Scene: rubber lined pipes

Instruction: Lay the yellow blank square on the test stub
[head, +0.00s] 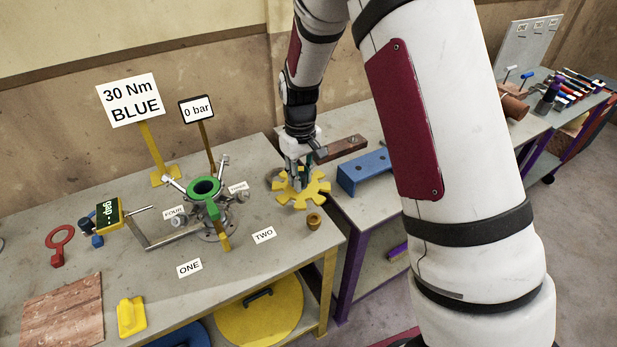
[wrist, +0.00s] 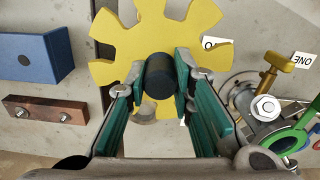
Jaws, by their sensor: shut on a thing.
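The yellow blank (head: 305,194) is a flat plate with notches all round its rim. It also shows in the wrist view (wrist: 206,52), with a dark round knob (wrist: 158,78) standing on it. My gripper (head: 296,175) is shut on the knob, one teal-padded finger on each side. The blank is right of the test stub (head: 214,226) and apart from it; its height over the bench is hard to tell. The stub has a green ring (head: 206,188) on top and swing bolts around it. Part of the ring shows in the wrist view (wrist: 293,143).
Tags ONE (head: 189,268) and TWO (head: 264,235) lie in front of the stub. The "0 bar" sign (head: 197,109) and "30 Nm BLUE" sign (head: 131,100) stand behind it. A small brass piece (head: 314,221) sits near the blank. A blue block (head: 364,172) is on the right bench.

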